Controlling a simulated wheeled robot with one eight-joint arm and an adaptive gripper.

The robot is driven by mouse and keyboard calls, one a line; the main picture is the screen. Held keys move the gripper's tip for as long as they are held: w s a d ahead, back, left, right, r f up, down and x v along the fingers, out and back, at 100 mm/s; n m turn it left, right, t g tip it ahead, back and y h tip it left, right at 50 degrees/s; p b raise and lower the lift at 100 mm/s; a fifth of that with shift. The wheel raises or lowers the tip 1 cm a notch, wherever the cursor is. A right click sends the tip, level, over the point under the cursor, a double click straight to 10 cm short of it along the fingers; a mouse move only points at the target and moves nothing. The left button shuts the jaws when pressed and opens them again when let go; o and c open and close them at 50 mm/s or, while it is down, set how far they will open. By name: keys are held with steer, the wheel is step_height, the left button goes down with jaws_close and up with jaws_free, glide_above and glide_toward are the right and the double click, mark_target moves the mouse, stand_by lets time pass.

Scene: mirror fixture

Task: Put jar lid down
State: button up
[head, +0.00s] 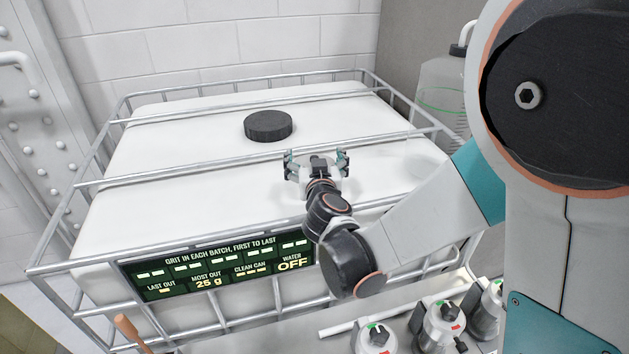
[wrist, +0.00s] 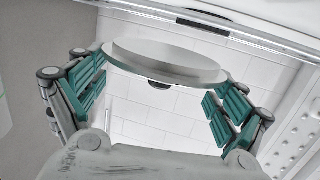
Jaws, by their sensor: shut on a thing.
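My gripper (head: 317,158) is over the front right part of the white tank top in the head view. It is shut on the jar lid, a pale grey round disc (wrist: 165,62) that shows between the teal fingers in the wrist view. In the head view the lid is mostly hidden by my wrist and fingers. I cannot tell whether the lid touches the tank top or hangs above it.
A black round cap (head: 268,125) sits on the white tank (head: 180,165), behind and left of my gripper. Metal cage bars (head: 230,163) cross the tank top. Several canisters (head: 440,325) stand at the lower right. A translucent jug (head: 445,85) stands at the back right. The tank's left top is clear.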

step_height(320, 180, down, 5)
steer(key=b, duration=0.3)
steer(key=shift+r, duration=0.15)
steer(key=o, duration=0.8)
